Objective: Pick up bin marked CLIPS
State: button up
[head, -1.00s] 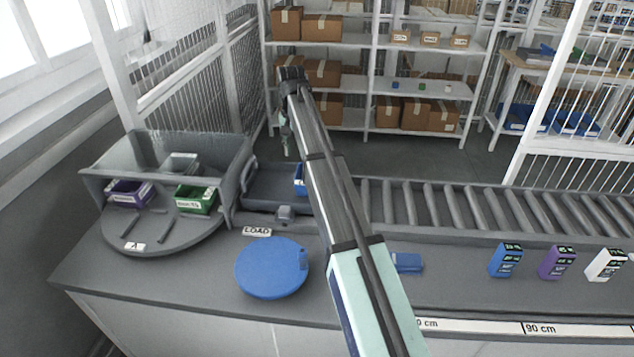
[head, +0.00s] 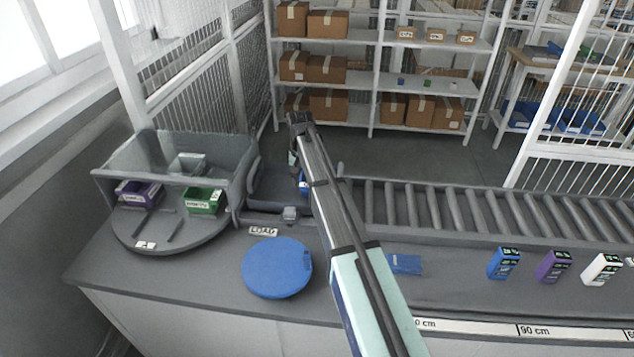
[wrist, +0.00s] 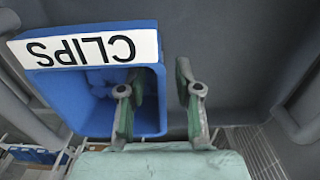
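The blue bin marked CLIPS (wrist: 88,92) fills the left of the wrist view, its white label upside down. In the head view the bin (head: 303,184) shows only as a blue sliver beside my arm, which hides the rest. It sits in the grey tray at the conveyor's left end. My gripper (wrist: 158,98) is open, with nothing visibly held. In the wrist view one finger overlaps the bin's inside and the other lies right of its side wall, with that wall between them. I cannot tell how deep the fingers reach or whether they touch.
A grey turntable (head: 160,239) at left carries a purple bin (head: 138,193) and a green bin (head: 203,200) behind a guard. A round blue disc (head: 277,268) lies near the LOAD label (head: 263,232). The roller conveyor (head: 450,210) runs right and looks empty.

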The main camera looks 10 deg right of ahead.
jog(key=shift+f, duration=0.7)
grip_shut()
jog(key=shift+r, duration=0.2)
